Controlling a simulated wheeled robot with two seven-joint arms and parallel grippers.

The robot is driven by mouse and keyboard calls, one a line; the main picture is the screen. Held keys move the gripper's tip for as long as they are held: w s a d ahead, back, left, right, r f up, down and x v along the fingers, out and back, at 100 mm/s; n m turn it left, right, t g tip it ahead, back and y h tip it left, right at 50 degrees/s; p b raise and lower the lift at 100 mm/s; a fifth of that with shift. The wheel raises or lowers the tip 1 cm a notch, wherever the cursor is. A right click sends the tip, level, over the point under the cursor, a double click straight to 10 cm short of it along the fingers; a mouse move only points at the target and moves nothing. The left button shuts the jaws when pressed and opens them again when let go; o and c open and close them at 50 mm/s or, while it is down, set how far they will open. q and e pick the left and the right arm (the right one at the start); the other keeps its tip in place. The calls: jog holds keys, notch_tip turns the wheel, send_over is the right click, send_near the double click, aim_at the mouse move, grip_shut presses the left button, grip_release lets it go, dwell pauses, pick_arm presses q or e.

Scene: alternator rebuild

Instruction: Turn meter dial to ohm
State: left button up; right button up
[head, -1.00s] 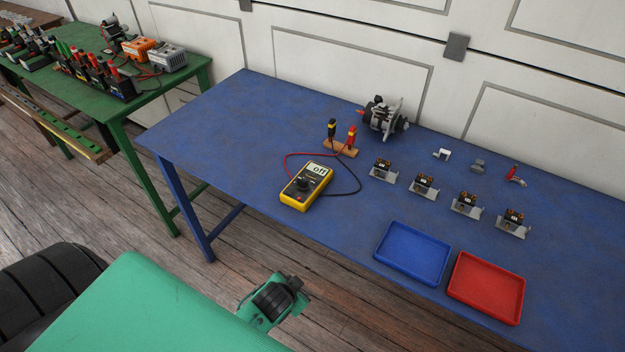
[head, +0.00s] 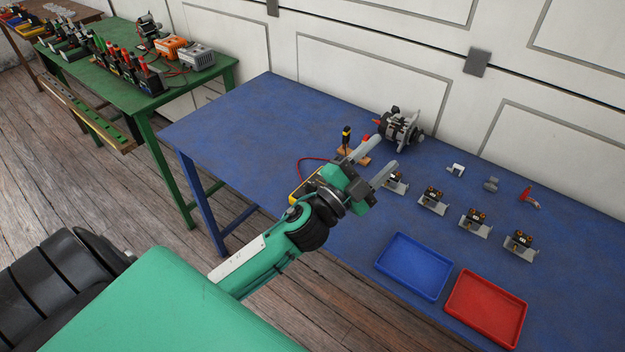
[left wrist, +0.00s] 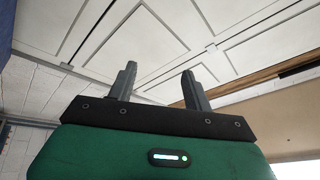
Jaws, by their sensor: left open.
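The yellow multimeter (head: 296,196) lies on the blue table, mostly hidden behind my left arm in the head view; only its left edge shows and its dial and screen are covered. My left gripper (head: 379,161) is open and empty, in front of the meter as seen from the head, with its fingers spread toward the back right of the table. The left wrist view shows the two spread fingers (left wrist: 159,84) with nothing between them, facing the wall and ceiling. My right gripper does not show.
The blue table (head: 240,120) carries a probe stand (head: 347,150), an alternator (head: 400,128), several small brush holders (head: 475,222), a blue tray (head: 381,262) and a red tray (head: 451,302). A green table (head: 180,90) stands at left. The blue table's left end is clear.

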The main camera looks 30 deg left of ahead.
pick_arm(q)
jog(key=d+r+m+g+h, duration=0.3)
jog(key=d+m+g+h, duration=0.15)
jog(key=m+h, duration=0.4)
jog(key=m+g+y, duration=1.4)
jog(key=g+y, duration=0.1)
jog(key=g, duration=0.2)
send_over(312, 183)
notch_tip(312, 183, down, 9)
notch_tip(312, 183, down, 14)
jog(key=p, duration=0.3)
jog(key=shift+p, duration=0.4)
